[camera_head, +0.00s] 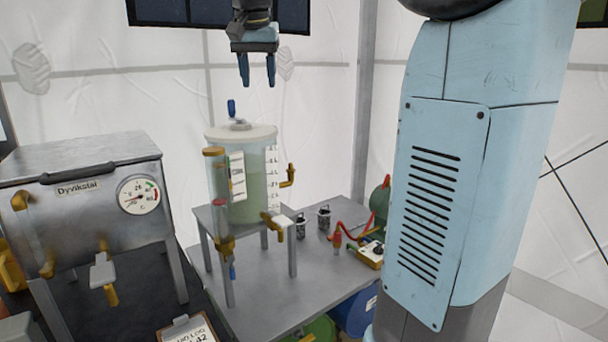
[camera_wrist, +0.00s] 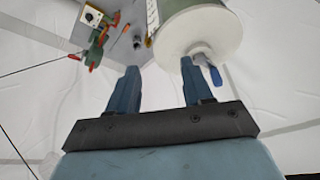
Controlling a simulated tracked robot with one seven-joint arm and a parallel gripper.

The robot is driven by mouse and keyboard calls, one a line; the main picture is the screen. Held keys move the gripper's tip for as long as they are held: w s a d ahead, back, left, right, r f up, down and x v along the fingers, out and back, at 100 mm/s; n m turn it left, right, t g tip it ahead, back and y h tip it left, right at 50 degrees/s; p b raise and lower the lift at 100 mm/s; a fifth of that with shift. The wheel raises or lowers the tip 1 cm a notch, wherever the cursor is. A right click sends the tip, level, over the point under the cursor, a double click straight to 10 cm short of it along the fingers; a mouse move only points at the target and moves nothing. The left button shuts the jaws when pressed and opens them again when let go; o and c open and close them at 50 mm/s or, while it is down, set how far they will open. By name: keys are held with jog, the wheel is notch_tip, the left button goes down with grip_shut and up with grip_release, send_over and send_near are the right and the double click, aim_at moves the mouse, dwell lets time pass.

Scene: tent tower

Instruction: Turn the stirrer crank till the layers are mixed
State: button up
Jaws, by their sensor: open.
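The mixing vessel (camera_head: 262,180) is a clear cylinder with pale green contents, a white scale strip and a white lid (camera_head: 240,131). It stands on a small grey stand above the table. The stirrer crank's blue handle (camera_head: 231,108) stands up from the lid. In the wrist view the blue handle (camera_wrist: 216,75) and the lid (camera_wrist: 205,40) show just beyond the right finger. My gripper (camera_head: 257,82) points down above the vessel, apart from the crank, a little to its right. Its blue fingers are open and empty, as the wrist view also shows (camera_wrist: 158,80). Layer boundaries inside are too faint to tell.
A grey metal box with a dial (camera_head: 139,194) and taps stands at the left. Yellow valves (camera_head: 287,176) stick out from the vessel's sides. Small dark weights (camera_head: 323,217), red hoses and a yellow box (camera_head: 371,254) lie on the table to the right.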

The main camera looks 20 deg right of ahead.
jog(key=s+f+n, duration=0.2)
jog(key=s+f, duration=0.6)
jog(key=s, duration=0.2)
jog(key=s+d+f+n+t+y, duration=0.1)
jog(key=s+f+n, duration=0.1)
jog(key=s+f, duration=0.6)
jog(key=shift+s+f+y, duration=0.3)
jog(key=shift+s+f, duration=0.05)
jog(key=shift+s, duration=1.25)
jog(key=shift+w+r, duration=0.1)
notch_tip(320, 180, up, 20)
jog(key=m+h, duration=0.2)
jog(key=m, duration=0.2)
send_over(232, 117)
jog(key=s+a, duration=0.2)
jog(key=s, duration=0.1)
jog(key=shift+g, duration=0.5)
jog(key=x, duration=1.3)
